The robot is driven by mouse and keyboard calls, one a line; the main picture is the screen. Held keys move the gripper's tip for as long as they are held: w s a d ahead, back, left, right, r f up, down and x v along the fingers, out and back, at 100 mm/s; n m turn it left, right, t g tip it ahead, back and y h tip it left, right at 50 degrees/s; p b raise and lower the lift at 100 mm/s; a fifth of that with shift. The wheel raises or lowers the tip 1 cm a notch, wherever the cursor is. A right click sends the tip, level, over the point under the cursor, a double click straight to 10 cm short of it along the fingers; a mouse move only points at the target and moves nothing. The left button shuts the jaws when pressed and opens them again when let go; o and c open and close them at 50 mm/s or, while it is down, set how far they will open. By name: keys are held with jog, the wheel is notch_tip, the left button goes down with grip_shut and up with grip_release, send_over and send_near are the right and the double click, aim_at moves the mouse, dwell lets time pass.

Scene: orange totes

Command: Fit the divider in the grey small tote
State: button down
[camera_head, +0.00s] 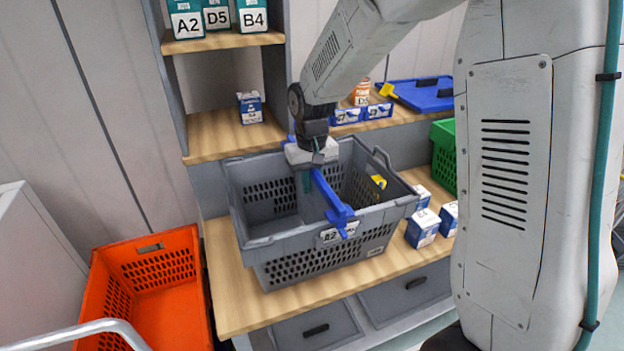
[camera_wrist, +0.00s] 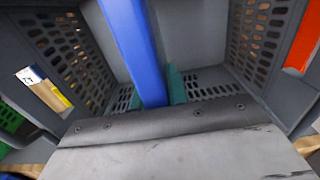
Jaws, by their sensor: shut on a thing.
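The grey small tote (camera_head: 250,240) stands upright on the wooden bench, with an A2 label on its front wall. It also fills much of the wrist view (camera_wrist: 205,45). The blue divider (camera_head: 328,192) runs from back to front across the tote's opening, and its hooked front end overlaps the front rim in the picture. I cannot tell whether it sits in the tote or hangs just above it. My gripper (camera_head: 306,180) is over the tote, its teal fingers shut on the divider, which also shows in the wrist view (camera_wrist: 138,45). The divider's lower part is hidden.
Blue-and-white boxes (camera_head: 422,228) stand right of the tote. An orange tote (camera_head: 150,275) is at lower left, a green tote (camera_head: 443,150) at right.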

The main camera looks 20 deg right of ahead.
jog(key=c, duration=1.4)
grip_release()
jog(key=shift+o, duration=0.2)
notch_tip(320, 180, up, 13)
jog(key=shift+s+r, duration=0.1)
jog(key=shift+r, duration=0.1)
jog(key=s+d+r+t, duration=0.1)
jog(key=s+d, duration=0.2)
jog(key=s, duration=2.7)
jog(key=shift+r, duration=0.15)
jog(key=shift+d, duration=0.1)
